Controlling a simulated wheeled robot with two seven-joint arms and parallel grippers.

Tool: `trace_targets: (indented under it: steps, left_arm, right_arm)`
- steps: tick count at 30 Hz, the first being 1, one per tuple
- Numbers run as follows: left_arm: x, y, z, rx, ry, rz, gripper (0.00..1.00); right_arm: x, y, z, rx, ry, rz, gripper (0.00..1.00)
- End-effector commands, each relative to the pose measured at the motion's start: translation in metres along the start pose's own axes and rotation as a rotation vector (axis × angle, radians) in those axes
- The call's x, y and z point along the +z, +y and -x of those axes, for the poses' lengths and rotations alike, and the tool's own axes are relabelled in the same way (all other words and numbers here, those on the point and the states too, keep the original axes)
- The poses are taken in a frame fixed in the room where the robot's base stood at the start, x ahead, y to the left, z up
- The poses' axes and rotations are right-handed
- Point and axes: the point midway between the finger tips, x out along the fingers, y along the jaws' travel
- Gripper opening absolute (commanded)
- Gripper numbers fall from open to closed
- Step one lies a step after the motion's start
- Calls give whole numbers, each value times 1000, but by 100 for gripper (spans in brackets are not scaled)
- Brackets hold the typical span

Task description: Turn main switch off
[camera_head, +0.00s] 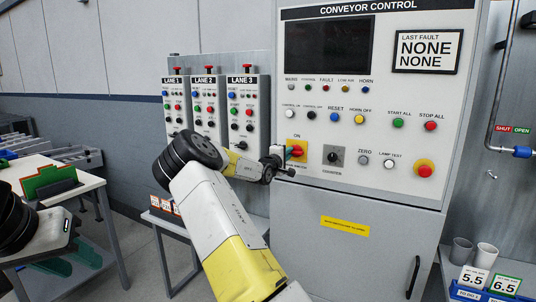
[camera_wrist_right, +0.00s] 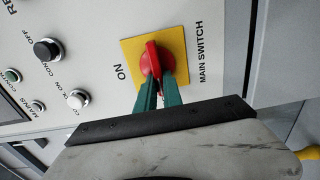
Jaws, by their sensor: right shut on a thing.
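The main switch has a red handle (camera_wrist_right: 152,60) on a yellow plate (camera_wrist_right: 130,48), with "ON" to the plate's left and "MAIN SWITCH" to its right in the wrist view. The handle runs roughly up and down in that view, across the line from "ON" to "MAIN SWITCH". My right gripper (camera_wrist_right: 160,88) has its green fingers closed on the handle's near end. In the head view the right gripper (camera_head: 290,154) reaches the yellow plate (camera_head: 297,142) and covers part of it. Part of my left arm shows at the left edge, but its gripper does not.
Cups (camera_head: 486,254) stand at lower right.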

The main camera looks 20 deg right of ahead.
Motion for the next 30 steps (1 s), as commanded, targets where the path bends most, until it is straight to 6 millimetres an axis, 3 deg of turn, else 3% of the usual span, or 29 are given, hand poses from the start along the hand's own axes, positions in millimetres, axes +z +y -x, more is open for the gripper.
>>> trace_targets:
  steps: [4,5,7,8,19,30]
  left_arm:
    - [0,0,0,0,0,0,36]
    - [0,0,0,0,0,0,36]
    - [0,0,0,0,0,0,36]
    - [0,0,0,0,0,0,36]
    - [0,0,0,0,0,0,36]
    - [0,0,0,0,0,0,36]
  right_arm:
    - [-1,-1,1,-2,2,3,0]
    - [-1,-1,1,-2,2,3,17]
    - [-1,-1,0,-2,2,3,30]
    - [-1,-1,0,-2,2,2,33]
    - [-1,-1,6,-2,1,1,33]
    - [-2,0,64,-1,2,2,33]
